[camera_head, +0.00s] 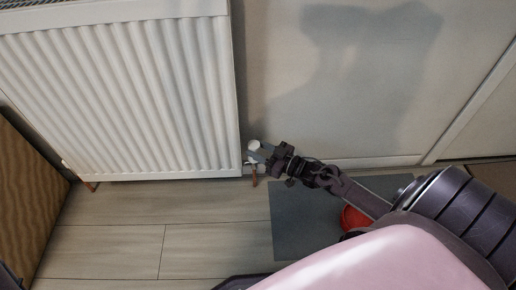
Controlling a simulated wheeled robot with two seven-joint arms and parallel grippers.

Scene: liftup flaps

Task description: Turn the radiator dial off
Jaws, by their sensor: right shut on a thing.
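The white ribbed radiator (130,95) hangs on the wall at the upper left. Its white dial (254,145) sits by the radiator's lower right corner, above a copper-coloured pipe (254,178). My right gripper (257,153) reaches in from the lower right and is shut on the dial, which it partly hides. The dial's setting is too small to read. My left gripper is not in view.
A brown wooden panel (28,195) stands at the left edge. A grey mat (290,225) lies on the wooden floor (110,235), with a red object (352,218) on it, partly hidden by my arm. The wall right of the radiator is bare.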

